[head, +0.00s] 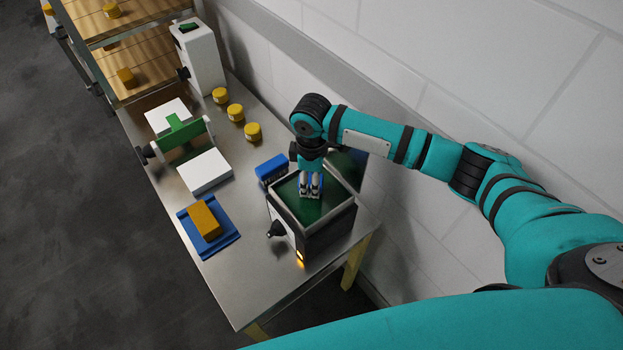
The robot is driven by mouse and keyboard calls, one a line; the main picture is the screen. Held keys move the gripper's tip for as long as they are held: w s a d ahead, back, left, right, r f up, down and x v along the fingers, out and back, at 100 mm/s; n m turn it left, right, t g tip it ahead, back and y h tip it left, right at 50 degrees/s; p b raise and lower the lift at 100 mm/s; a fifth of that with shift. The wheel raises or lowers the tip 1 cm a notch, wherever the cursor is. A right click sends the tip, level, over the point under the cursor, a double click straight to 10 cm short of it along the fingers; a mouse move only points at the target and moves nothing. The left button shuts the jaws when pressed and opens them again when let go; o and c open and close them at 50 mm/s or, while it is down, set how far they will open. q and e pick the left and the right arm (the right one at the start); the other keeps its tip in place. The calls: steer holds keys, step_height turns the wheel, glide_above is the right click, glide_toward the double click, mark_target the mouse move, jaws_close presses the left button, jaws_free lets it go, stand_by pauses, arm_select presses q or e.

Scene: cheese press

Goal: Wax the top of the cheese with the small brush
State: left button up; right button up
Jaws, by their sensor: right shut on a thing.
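An orange block of cheese (205,221) lies on a blue tray (226,243) near the left edge of the steel table. My right gripper (310,191) points down over the green surface in a dark square wax pot (330,222), to the right of the cheese. It is shut on a small blue thing, seemingly the brush (321,183). Its lower end and bristles are hidden by the fingers, so I cannot tell whether it touches the green wax. My left gripper is not in view.
A blue box (271,169) stands just behind the pot. White slabs (204,172), a green-barred device (183,133) and several yellow jars (235,112) stand farther back. A wooden shelf (150,56) is at the back left. The wall borders the table's right side. The front left tabletop (236,290) is bare.

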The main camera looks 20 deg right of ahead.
steer(key=shift+f, duration=0.45)
stand_by(0.3)
steer(key=shift+s+f+p, duration=0.15)
steer(key=shift+p, duration=0.15)
stand_by(1.9)
step_height(320, 180, up, 7)
steer(key=p, duration=0.8)
stand_by(0.8)
